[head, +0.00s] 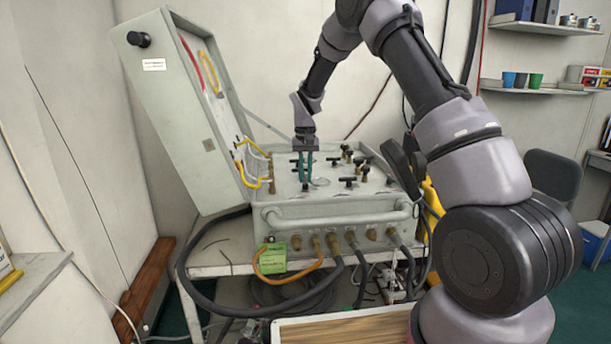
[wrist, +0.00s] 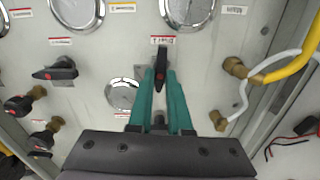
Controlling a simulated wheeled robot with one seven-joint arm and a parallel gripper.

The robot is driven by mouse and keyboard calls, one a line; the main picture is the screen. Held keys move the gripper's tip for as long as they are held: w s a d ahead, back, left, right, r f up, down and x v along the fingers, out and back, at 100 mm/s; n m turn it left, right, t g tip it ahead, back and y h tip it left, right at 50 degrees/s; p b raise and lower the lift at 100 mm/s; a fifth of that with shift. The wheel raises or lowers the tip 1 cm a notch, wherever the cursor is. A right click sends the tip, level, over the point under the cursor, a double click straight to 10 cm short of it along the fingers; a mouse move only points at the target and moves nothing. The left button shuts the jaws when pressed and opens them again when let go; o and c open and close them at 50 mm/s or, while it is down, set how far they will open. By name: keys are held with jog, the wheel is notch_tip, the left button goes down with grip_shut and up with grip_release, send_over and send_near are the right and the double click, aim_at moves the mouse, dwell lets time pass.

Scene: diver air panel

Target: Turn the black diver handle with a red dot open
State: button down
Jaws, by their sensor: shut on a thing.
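In the wrist view a black handle with a red dot (wrist: 161,66) stands on the pale panel (wrist: 205,75), under a small label with red lettering. My gripper (wrist: 160,75) has its two teal fingers on either side of this handle and is shut on it. The handle points straight up and down in that view. In the head view my gripper (head: 306,178) reaches down onto the top of the air panel box (head: 330,200). The handle is hard to make out there between the fingers.
Other black handles with red dots (wrist: 57,73) sit to the left in the wrist view. Round gauges (wrist: 187,10) lie above, and brass fittings with a yellow hose (wrist: 295,62) are to the right. The open lid (head: 175,120) stands left of the panel.

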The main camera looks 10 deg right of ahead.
aim_at(306, 179)
dwell(0.3)
jog(key=c, duration=0.8)
grip_release()
jog(key=shift+c, duration=0.2)
notch_tip(306, 179, up, 11)
